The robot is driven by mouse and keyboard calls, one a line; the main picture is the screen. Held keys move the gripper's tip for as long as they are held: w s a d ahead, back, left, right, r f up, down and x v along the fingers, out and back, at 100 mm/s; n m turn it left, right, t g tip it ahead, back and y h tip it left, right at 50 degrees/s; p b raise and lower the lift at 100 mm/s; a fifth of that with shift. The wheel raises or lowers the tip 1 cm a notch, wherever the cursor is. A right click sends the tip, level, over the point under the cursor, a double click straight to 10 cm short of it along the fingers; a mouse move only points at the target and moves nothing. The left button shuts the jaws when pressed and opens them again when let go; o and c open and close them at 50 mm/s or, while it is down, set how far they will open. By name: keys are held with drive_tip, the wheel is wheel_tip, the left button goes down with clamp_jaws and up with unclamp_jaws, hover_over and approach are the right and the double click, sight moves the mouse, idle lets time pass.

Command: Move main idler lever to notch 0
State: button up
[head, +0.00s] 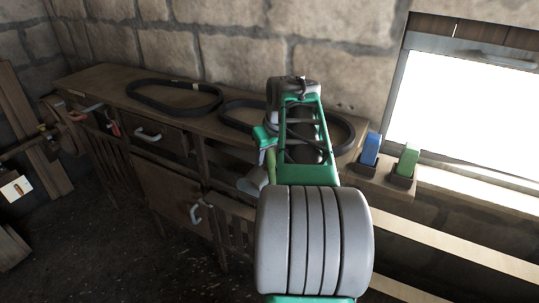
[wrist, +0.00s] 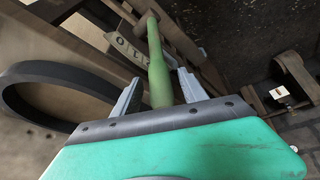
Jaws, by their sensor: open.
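A green lever (wrist: 158,70), which appears to be the idler lever, stands up between my gripper's two grey fingers in the wrist view. A pale plate (wrist: 126,46) with dark marks, the first like a 0, lies beside its far part. The marks are too small to read surely, so I cannot tell which notch the lever is in. My gripper (wrist: 158,75) is open around the lever, with visible gaps on both sides. In the head view the lever (head: 271,165) shows below my teal gripper, and my arm hides much of that area.
A black belt (head: 175,97) lies on the wooden workbench (head: 95,80), and another (head: 235,119) lies partly behind my arm. The floor (head: 130,250) before the bench looks clear.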

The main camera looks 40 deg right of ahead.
drive_tip(key=shift+f, duration=0.15)
clamp_jaws()
idle(0.4)
idle(1.0)
